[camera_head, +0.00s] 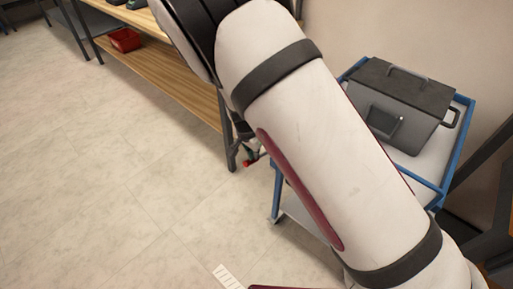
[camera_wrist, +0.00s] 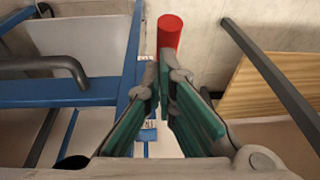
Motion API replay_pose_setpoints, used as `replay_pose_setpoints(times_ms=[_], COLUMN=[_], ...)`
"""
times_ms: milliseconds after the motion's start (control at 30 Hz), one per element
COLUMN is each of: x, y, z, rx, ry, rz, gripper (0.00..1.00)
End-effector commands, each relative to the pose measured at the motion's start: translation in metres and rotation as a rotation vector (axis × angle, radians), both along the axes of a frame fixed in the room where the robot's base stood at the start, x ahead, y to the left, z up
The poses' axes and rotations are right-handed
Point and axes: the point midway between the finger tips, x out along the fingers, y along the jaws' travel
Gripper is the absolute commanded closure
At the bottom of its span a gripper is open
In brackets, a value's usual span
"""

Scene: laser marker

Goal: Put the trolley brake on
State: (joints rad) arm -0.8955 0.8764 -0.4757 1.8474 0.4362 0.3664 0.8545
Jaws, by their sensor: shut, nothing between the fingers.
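The trolley (camera_head: 277,190) has a blue frame and pale shelves and stands at the right of the head view, partly hidden behind my arm. Its blue bars (camera_wrist: 70,97) fill the left of the wrist view. A red cylindrical handle (camera_wrist: 170,33), seemingly the brake lever's grip, stands just beyond my fingertips beside the trolley frame. A small red spot (camera_head: 251,162) shows near my gripper in the head view. My gripper (camera_wrist: 160,73), with green finger pads, is shut and empty. I cannot tell whether its fingertips touch the red handle.
A grey lidded box (camera_head: 400,112) sits on the trolley top. A wooden workbench with a lower shelf (camera_head: 165,75) and dark legs stands left of the trolley; a red bin (camera_head: 125,40) is on that shelf. The tiled floor at left is clear.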

Motion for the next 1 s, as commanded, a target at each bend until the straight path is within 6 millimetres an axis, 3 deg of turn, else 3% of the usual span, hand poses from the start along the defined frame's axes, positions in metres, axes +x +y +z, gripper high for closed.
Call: replay_pose_setpoints(times_ms=[400, 700, 1000], x=[-0.017, -0.021, -0.021], y=[0.012, 0.016, 0.016], z=[-0.036, -0.064, -0.080], rx=[0.002, 0.003, 0.003], ry=[0.005, 0.003, 0.003], rz=[-0.002, -0.003, -0.003], gripper=[1.00, 1.00, 1.00])
